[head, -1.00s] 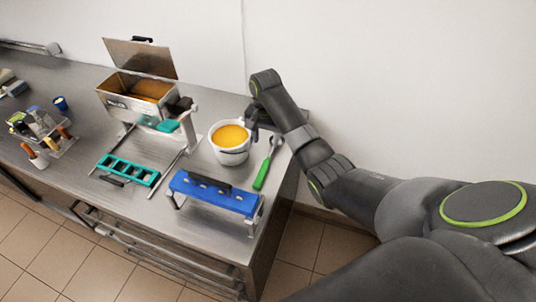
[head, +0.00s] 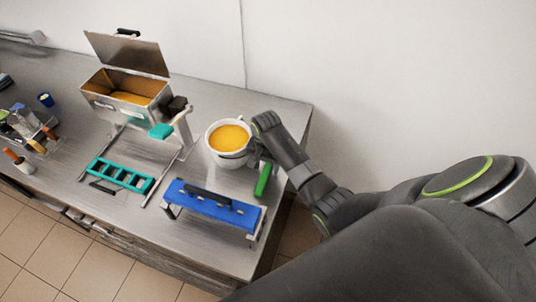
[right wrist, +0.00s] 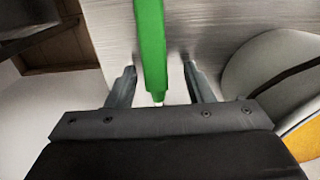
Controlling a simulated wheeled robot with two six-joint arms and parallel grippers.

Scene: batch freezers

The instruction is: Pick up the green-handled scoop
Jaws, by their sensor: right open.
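The green-handled scoop lies on the steel table at the right; its green handle (head: 263,180) shows in the head view, while my right arm hides its other end. In the right wrist view the green handle (right wrist: 151,45) runs down between the two fingertips. My right gripper (right wrist: 160,75) is open, with one finger on each side of the handle and a gap on both sides. In the head view my right gripper (head: 256,157) is partly hidden beside the white container. My left gripper is not in view.
A white container (head: 228,160) of yellow mix stands close beside my right gripper. A blue-topped rack (head: 212,207) is in front, a teal frame (head: 122,175) to its left. An open steel freezer box (head: 104,96) stands behind. The table's right edge is near.

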